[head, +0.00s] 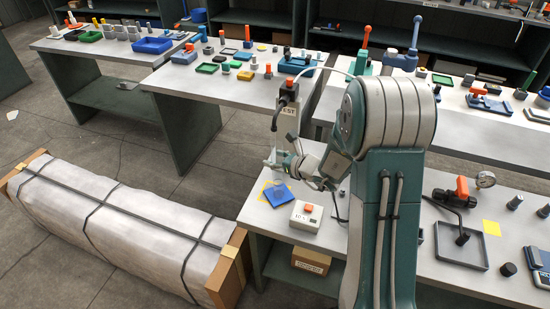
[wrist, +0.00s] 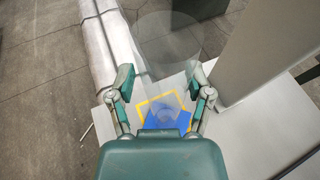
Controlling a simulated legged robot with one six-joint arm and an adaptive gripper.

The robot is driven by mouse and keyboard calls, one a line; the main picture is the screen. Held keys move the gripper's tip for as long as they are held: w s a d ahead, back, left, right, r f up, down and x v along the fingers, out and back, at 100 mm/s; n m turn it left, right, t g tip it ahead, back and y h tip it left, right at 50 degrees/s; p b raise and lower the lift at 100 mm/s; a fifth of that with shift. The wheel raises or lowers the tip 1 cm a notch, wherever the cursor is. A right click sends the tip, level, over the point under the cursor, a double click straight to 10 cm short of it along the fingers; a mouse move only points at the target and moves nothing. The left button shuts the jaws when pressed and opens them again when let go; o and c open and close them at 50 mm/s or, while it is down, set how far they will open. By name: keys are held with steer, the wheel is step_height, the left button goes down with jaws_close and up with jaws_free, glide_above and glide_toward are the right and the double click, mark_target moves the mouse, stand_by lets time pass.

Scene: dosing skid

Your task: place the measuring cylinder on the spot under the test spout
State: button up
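The measuring cylinder (wrist: 168,45) is a clear tube, seen from above in the wrist view. Its blue foot (head: 280,195) shows in the head view and also in the wrist view (wrist: 165,118). The foot overlaps a yellow square outline (head: 262,188) on the bench, shifted to one side of it. I cannot tell whether it touches the bench. My gripper (head: 283,162) is beside the test spout post (head: 289,105). In the wrist view its two fingers (wrist: 164,90) flank the tube; contact with it is unclear.
A grey box with an orange button (head: 306,215) stands close to the right of the blue foot. The bench's left edge is near. A long wrapped package (head: 120,220) lies on the floor to the left. A tray with a gauge fixture (head: 462,247) is farther right.

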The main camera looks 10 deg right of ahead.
stand_by(0.4)
steer(key=v, duration=1.2)
steer(key=s+a+r+n+g, duration=0.75)
steer(key=s+a+n, duration=0.35)
steer(key=n, duration=0.4)
steer(key=s+d+r+n+h, duration=0.2)
steer(key=s+r+n+h, duration=0.1)
steer(key=n, duration=0.4)
steer(key=s+d+r+n+t+h, duration=0.1)
steer(key=s+d+r+n+h, duration=0.1)
steer(key=s+r+n+h, duration=0.2)
steer(key=s+n, duration=0.3)
steer(key=s, duration=0.1)
steer(key=shift+s+d+h, duration=0.15)
steer(key=shift+d+h, duration=0.1)
steer(key=shift+h, duration=0.15)
